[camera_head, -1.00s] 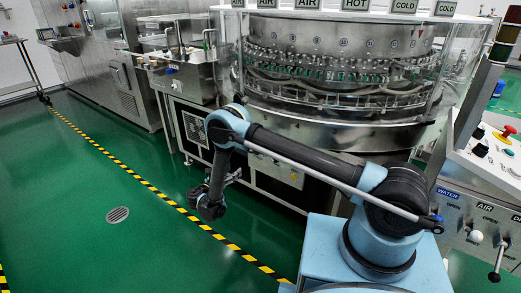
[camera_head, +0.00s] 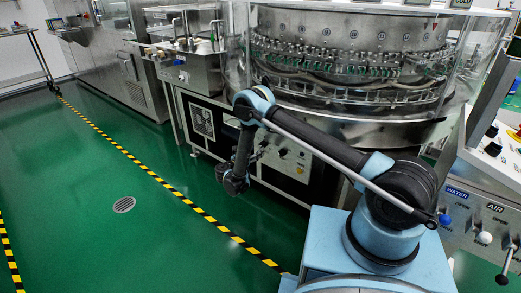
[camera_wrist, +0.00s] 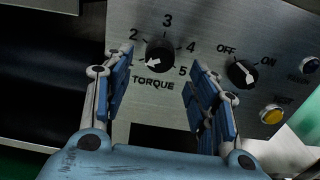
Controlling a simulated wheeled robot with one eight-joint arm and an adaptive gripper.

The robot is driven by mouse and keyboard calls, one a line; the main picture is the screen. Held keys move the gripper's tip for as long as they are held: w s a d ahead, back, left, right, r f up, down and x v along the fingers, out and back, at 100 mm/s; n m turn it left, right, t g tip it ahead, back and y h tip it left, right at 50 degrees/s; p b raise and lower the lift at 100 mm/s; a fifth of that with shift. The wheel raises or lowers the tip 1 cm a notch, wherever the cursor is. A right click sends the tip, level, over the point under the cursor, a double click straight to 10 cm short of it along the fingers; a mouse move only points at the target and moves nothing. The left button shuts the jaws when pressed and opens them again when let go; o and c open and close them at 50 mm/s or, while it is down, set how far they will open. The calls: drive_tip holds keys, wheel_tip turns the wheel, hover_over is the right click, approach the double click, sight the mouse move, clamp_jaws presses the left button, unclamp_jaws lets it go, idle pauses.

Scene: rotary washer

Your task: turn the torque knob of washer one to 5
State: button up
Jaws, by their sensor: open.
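The torque knob (camera_wrist: 160,55) is a black dial with a white pointer on a metal panel, in the wrist view. Its pointer aims to the lower left, below the 2, towards a spot hidden by the left finger. The numbers 2, 3, 4 and 5 (camera_wrist: 183,70) show around it. My gripper (camera_wrist: 160,66) is open, with one blue finger on each side of the knob in the picture. I see no contact with the knob. In the head view my gripper's dark end is in front of the washer's lower front panel (camera_head: 292,160); its fingers are hard to make out.
An OFF/ON switch (camera_wrist: 242,74) sits right of the knob, with a yellow button (camera_wrist: 271,114) beyond it. The large round glass-walled washer (camera_head: 350,55) stands behind my arm. A console with levers (camera_head: 485,215) is at the right. Green floor is clear at the left.

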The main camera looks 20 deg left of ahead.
sight(262, 146)
drive_tip(key=shift+x, duration=2.2)
drive_tip(key=c, duration=1.1)
drive_tip(key=shift+o, duration=0.2)
drive_tip(key=shift+d, duration=0.15)
